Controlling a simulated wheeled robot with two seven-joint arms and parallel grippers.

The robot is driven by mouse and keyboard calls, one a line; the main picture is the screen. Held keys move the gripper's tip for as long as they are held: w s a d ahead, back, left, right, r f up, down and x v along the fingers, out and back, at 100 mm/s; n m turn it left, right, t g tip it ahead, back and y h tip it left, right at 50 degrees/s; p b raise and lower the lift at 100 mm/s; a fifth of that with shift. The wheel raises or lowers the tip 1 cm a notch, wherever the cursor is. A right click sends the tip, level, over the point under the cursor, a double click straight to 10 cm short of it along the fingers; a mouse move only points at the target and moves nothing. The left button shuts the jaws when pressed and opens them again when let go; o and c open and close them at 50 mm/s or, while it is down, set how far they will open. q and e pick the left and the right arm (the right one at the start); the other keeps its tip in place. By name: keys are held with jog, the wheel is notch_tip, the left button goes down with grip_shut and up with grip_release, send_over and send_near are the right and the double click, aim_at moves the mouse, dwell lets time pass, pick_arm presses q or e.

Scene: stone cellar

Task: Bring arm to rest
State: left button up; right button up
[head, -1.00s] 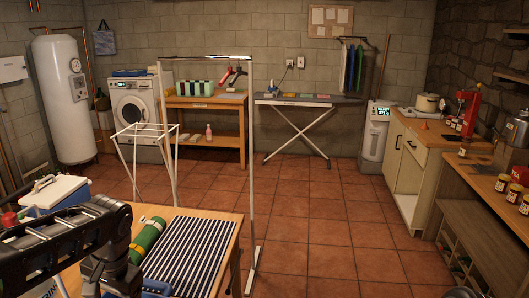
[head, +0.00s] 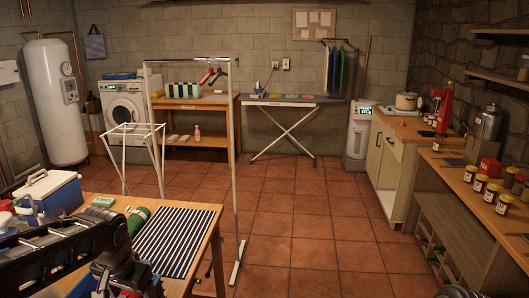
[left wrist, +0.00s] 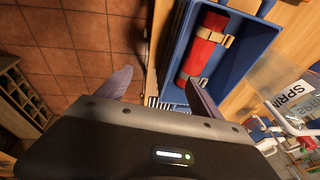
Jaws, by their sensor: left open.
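My left arm comes in at the lower left of the head view, over the near table (head: 207,250). Its gripper (left wrist: 158,95) shows in the left wrist view with two dark fingers apart and nothing between them. In the head view the fingertips cannot be made out. A blue crate (left wrist: 247,62) with a red strapped roll (left wrist: 203,48) in it lies beyond the right finger in the wrist view. Whether the finger touches the crate cannot be told.
The near table holds a green roll (head: 138,219), a striped cloth (head: 176,243) and a blue-and-white cooler (head: 50,195). A white metal frame (head: 236,180) stands at its far right. A counter (head: 480,205) with jars runs along the right. The tiled floor between is clear.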

pick_arm(q)
jog(key=w+d+f+n+t+h+b, duration=0.1)
jog(key=d+f+h+b, duration=0.1)
jog(key=d+f, duration=0.75)
jog(key=d+f+t+h+b, duration=0.1)
jog(key=d+f+h+b, duration=0.1)
jog(key=d+f, duration=0.8)
jog(key=s+d+f+n+g+b, duration=0.1)
jog(key=s+d+f+g+b, duration=0.1)
jog(key=s+f, duration=0.9)
jog(key=s+d+f+n+g+h+b, duration=0.1)
jog(key=s+f+b, duration=0.3)
jog(key=s+f, duration=0.8)
notch_tip(320, 180, down, 5)
jog(key=shift+s+d+r+n+g, duration=0.1)
jog(key=shift+s+d+n+g, duration=0.15)
jog(key=shift+d+g, duration=0.55)
jog(key=shift+d, duration=0.1)
